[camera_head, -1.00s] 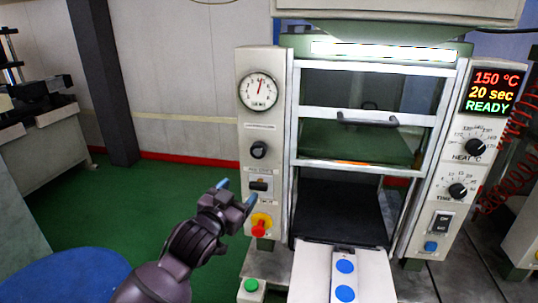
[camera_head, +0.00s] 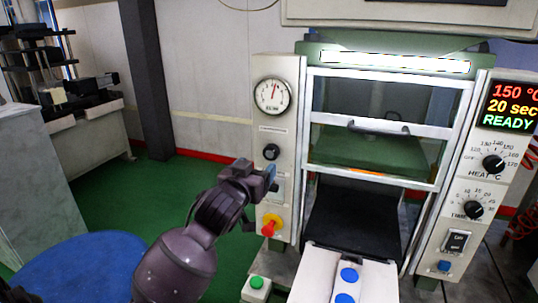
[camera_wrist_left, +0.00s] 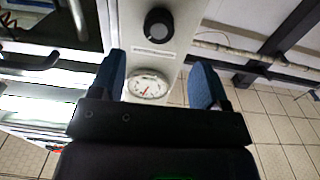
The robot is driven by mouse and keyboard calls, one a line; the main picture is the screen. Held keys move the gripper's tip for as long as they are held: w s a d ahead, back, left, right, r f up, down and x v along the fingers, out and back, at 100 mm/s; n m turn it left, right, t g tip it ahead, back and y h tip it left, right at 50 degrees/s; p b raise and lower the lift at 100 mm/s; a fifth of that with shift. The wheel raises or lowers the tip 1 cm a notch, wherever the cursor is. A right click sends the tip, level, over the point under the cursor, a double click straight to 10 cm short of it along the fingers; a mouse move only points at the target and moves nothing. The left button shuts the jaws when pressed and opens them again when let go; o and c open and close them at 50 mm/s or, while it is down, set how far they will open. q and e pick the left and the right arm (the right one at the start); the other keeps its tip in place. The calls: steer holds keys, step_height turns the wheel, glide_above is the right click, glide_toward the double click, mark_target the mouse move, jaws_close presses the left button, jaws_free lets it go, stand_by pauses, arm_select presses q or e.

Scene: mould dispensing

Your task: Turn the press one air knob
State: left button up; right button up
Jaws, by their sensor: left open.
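The air knob (camera_head: 271,152) is a round black knob on the press's left panel, just below the white dial gauge (camera_head: 274,96). It also shows in the left wrist view (camera_wrist_left: 159,23), near the top. My left gripper (camera_head: 262,190) is in front of that panel, a little below the knob in the head view, and hides part of the switch there. In the left wrist view its two blue fingers (camera_wrist_left: 158,75) are spread with nothing between them that they hold. The knob lies beyond the fingertips, apart from them. My right gripper is not in view.
A green button box (camera_head: 257,287) stands in front. The press door handle (camera_head: 378,128) is to the right. A blue round surface (camera_head: 85,270) is at lower left.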

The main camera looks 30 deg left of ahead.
mark_target(269, 154)
arm_select(q)
steer(key=p+x, duration=0.1)
steer(key=x, duration=0.7)
steer(key=c, duration=0.9)
steer(key=shift+m, duration=0.4)
steer(key=m, duration=0.3)
steer(key=shift+m, duration=2.4)
